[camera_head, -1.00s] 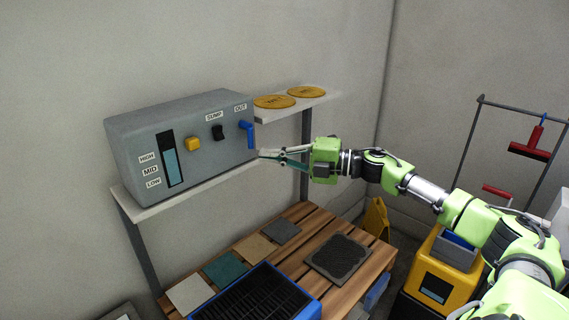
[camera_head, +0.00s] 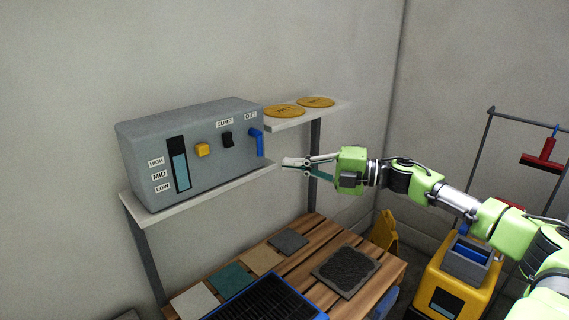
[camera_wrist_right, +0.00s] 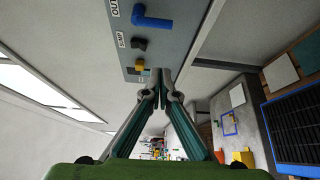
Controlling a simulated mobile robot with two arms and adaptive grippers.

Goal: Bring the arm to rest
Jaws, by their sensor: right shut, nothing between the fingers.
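My right gripper (camera_head: 284,163) is shut and empty. It is in the air just right of the grey control box (camera_head: 218,165), near the blue OUT lever (camera_head: 257,143) but apart from it in the head view. The right wrist view also shows the shut fingers (camera_wrist_right: 161,75), with the box's panel (camera_wrist_right: 165,45) beyond them. The blue lever (camera_wrist_right: 150,18) hangs down on the panel in the head view. My left gripper is out of view.
The box stands on a pale shelf (camera_head: 160,212). Two yellow discs (camera_head: 285,111) lie on a second shelf. Below is a wooden slatted table (camera_head: 300,257) with several tiles, a dark mat (camera_head: 346,270) and a black grated tray (camera_head: 262,303). A yellow bucket (camera_head: 460,285) stands right.

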